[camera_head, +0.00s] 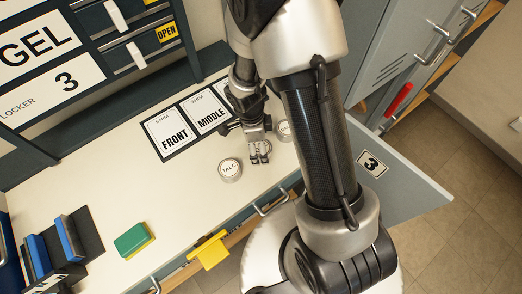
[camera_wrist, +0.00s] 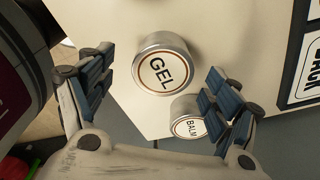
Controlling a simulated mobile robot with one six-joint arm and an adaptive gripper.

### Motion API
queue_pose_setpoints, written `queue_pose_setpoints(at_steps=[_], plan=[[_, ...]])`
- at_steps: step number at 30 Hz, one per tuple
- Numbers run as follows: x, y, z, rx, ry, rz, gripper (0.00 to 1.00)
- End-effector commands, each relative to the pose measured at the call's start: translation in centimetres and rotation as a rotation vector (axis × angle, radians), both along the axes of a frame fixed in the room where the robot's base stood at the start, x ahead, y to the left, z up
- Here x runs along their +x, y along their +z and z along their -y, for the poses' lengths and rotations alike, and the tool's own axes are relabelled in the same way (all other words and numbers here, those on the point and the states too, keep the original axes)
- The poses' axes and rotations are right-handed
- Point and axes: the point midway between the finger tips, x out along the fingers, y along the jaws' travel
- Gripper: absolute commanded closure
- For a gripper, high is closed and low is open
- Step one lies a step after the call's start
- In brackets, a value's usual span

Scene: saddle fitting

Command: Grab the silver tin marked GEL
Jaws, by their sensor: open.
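The silver tin marked GEL (camera_wrist: 161,66) shows in the wrist view, with a white round label edged by a dark ring. It lies ahead of and between the spread fingers of my gripper (camera_wrist: 160,92), nearer their upper side, with nothing clasped. My gripper also shows in the head view (camera_head: 260,151), low over the white counter. In that view a tin (camera_head: 284,130) beside the gripper is partly hidden by my arm, and I cannot read its label fully.
A silver BALM tin (camera_wrist: 188,121) stands close to the GEL tin, partly behind the right finger. FRONT (camera_head: 175,136) and MIDDLE (camera_head: 210,112) cards lie behind. A green-yellow sponge (camera_head: 134,240) lies left; the counter between is clear.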

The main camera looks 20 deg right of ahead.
Motion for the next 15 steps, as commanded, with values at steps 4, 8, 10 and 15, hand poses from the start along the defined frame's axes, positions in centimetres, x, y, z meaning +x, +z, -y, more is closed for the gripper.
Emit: queue_pose_setpoints(at_steps=[4,8,10,15], plan=[[0.2,-2.7,0.4,0.000,0.000,-0.003,0.18],[0.2,-3.8,0.5,0.000,0.000,0.000,0.18],[0.2,-3.8,0.5,0.001,0.000,0.000,0.18],[0.2,-3.7,0.5,0.001,0.000,0.001,0.21]])
